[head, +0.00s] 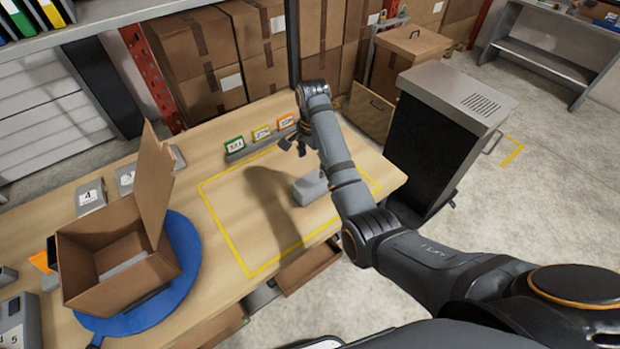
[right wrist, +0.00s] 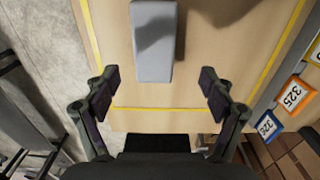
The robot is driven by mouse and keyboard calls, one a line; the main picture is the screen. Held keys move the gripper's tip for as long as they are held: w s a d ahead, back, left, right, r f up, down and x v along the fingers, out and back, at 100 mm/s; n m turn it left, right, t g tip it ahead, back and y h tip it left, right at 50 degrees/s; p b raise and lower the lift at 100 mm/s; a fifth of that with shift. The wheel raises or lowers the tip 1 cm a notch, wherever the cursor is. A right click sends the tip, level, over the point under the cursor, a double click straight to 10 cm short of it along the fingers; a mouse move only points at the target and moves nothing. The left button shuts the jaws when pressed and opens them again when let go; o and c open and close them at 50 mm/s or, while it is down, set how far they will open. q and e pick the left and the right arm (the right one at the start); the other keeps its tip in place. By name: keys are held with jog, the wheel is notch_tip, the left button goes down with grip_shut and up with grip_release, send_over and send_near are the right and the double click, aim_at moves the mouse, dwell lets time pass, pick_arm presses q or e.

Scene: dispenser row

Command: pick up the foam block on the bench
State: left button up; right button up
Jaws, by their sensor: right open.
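The grey foam block (head: 308,190) lies on the wooden bench (head: 225,230) inside a yellow taped outline, partly hidden by my right arm in the head view. In the right wrist view the block (right wrist: 154,42) shows at the top centre, ahead of the fingertips and within the span between them. My right gripper (head: 291,146) is above the bench, beyond the block and apart from it. In the right wrist view the gripper (right wrist: 160,84) is open, with nothing between its fingers. My left gripper is not in view.
An open cardboard box (head: 120,255) sits on a blue round turntable (head: 185,262) at the left. Numbered cards (head: 262,134) stand in a holder along the bench's back edge. A dark cabinet (head: 440,130) stands right of the bench. Open drawers (head: 306,268) jut out under the front edge.

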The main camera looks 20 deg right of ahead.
aim_at(313, 180)
jog(key=shift+s+f, duration=0.5)
jog(key=shift+s, duration=0.35)
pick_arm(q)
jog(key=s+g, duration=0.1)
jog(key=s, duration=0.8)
pick_arm(e)
jog(key=shift+a+f+p, duration=0.2)
jog(key=shift+f+p, duration=0.1)
jog(key=shift+f, duration=0.9)
jog(key=shift+w+f, duration=0.6)
jog(key=shift+s+d+f+p, duration=0.15)
jog(key=shift+f+p, duration=0.2)
jog(key=shift+f, duration=0.2)
jog(key=shift+s+a+f+p, duration=0.1)
jog(key=shift+s+f+p, duration=0.05)
jog(key=shift+f+p, duration=0.3)
notch_tip(313, 180, down, 3)
jog(key=shift+r, duration=0.15)
jog(key=shift+c, duration=1.3)
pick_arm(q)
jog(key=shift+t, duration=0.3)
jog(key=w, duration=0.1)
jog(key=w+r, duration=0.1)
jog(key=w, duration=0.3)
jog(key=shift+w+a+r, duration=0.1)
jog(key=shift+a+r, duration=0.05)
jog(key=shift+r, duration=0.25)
pick_arm(e)
jog(key=c, duration=0.7)
